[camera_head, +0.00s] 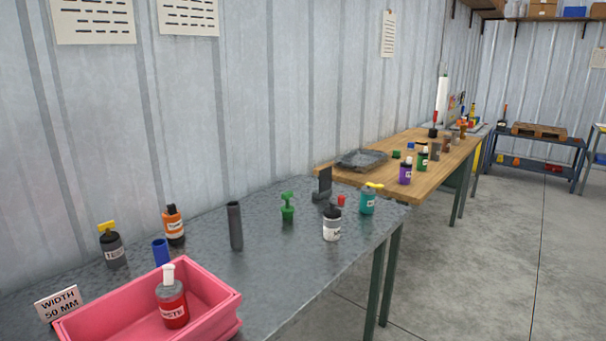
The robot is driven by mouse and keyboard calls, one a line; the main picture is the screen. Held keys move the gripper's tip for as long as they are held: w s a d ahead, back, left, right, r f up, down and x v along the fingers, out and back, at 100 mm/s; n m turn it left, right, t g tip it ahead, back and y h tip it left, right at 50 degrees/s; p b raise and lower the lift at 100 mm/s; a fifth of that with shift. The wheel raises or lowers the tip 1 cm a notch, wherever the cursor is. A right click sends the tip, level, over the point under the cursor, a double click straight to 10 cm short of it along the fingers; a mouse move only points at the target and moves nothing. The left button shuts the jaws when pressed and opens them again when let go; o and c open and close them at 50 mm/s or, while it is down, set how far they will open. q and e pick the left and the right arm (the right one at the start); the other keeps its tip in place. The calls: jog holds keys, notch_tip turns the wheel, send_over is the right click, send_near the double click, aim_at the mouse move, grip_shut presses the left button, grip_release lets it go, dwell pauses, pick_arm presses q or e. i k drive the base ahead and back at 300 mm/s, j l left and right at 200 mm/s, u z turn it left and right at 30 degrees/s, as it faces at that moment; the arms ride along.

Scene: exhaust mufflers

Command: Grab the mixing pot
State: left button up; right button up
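No object in the head view is clearly marked as a mixing pot. Several small labelled containers stand on the near grey table (290,262). A white pot with a dark top (332,225) stands toward its right side, its label too small to read. A teal container with a yellow top (368,199) stands right of it, and a green one (287,208) left of it. A red bottle with a white top (172,302) stands in a pink bin (215,315) at the front left. Neither of my grippers is in view.
A black bottle with a yellow top (112,246), an orange bottle (173,226), a blue tube (161,252) and a tall dark tube (235,226) stand near the wall. A "WIDTH 50 MM" sign (59,303) is by the bin. A wooden table (395,167) stands beyond; floor at right is clear.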

aim_at(331, 220)
jog(key=i+l+u, duration=0.1)
jog(key=u, duration=0.4)
jog(key=i+l+u, duration=0.1)
jog(key=l+u, duration=0.15)
jog(key=u, duration=0.2)
jog(key=i+l+u, duration=0.1)
jog(key=l+u, duration=0.3)
jog(key=l, duration=0.35)
jog(key=l+u, duration=0.3)
jog(key=l, duration=2.6)
